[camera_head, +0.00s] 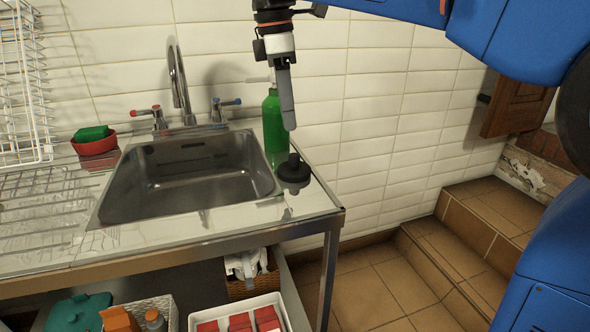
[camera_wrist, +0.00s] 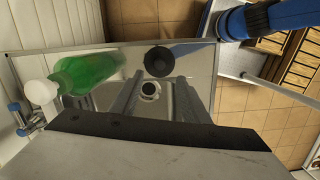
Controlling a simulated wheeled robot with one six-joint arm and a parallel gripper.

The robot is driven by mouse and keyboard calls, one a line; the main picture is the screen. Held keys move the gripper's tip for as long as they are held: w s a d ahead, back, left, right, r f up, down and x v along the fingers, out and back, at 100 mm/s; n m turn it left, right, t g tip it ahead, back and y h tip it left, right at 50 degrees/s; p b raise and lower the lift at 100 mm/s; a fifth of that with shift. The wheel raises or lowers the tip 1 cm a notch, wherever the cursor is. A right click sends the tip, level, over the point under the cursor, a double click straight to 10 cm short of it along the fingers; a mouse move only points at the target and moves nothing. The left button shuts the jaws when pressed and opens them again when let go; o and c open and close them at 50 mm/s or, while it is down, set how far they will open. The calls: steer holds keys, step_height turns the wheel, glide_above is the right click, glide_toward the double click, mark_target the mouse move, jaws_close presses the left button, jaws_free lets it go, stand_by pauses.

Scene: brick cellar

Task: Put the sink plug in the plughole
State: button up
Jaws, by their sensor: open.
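The black sink plug (camera_head: 294,175) stands on the steel worktop to the right of the basin, its knob upward. In the wrist view the plug (camera_wrist: 158,61) is a dark round disc just above the fingers in the picture. My gripper (camera_head: 289,127) points down above the plug, clear of it. In the wrist view my gripper (camera_wrist: 156,96) is open and empty, its fingers apart. The steel sink basin (camera_head: 245,147) lies left of the plug. I cannot make out the plughole in the basin. A small pale ring (camera_wrist: 150,90) shows between the fingers; I cannot tell what it is.
A green bottle (camera_head: 273,128) stands behind the plug, close to my gripper; it also shows in the wrist view (camera_wrist: 85,72). Taps (camera_head: 182,120) rise behind the basin. A red bowl with a green sponge (camera_head: 92,134) and a wire rack (camera_head: 45,100) are at left.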

mark_target(294, 155)
steer(key=f, duration=0.6)
steer(key=d+f, duration=0.1)
steer(key=f, duration=0.3)
steer(key=shift+w+d, duration=0.1)
steer(key=shift+r, duration=0.1)
jaws_close()
